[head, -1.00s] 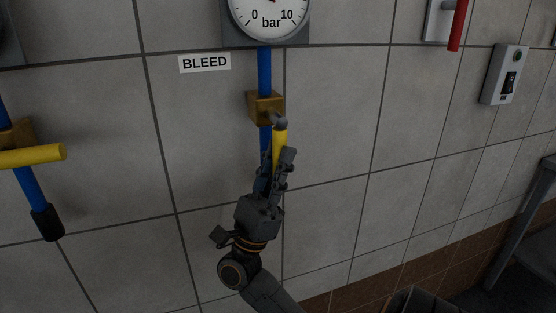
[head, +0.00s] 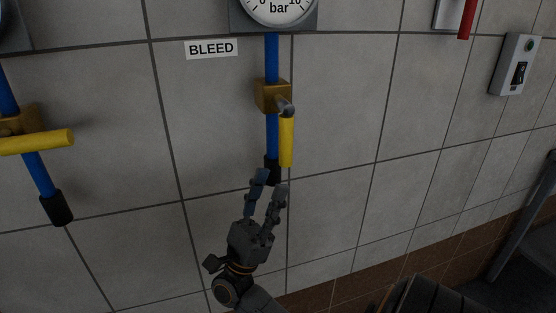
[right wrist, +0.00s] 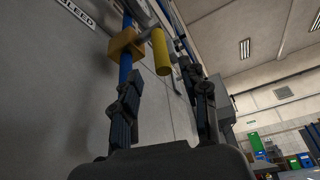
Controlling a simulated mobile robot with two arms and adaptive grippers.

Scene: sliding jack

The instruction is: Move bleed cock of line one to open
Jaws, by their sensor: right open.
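The bleed cock with the brass body (head: 272,96) sits on a blue vertical pipe (head: 271,60) under the gauge. Its yellow handle (head: 287,142) hangs straight down, in line with the pipe. In the right wrist view the yellow handle (right wrist: 161,52) and brass body (right wrist: 125,44) show ahead, between and beyond the fingers. My right gripper (head: 270,180) is open and empty, just below the handle and apart from it; its fingers (right wrist: 165,105) stand wide in the right wrist view. My left gripper is not in view.
A second cock with a yellow handle (head: 38,141) lying sideways is on a blue pipe at the left. A BLEED label (head: 211,49) is on the tiled wall. A gauge (head: 276,8), a red lever (head: 467,18) and a switch box (head: 515,65) are higher up. A dark frame (head: 525,220) stands at right.

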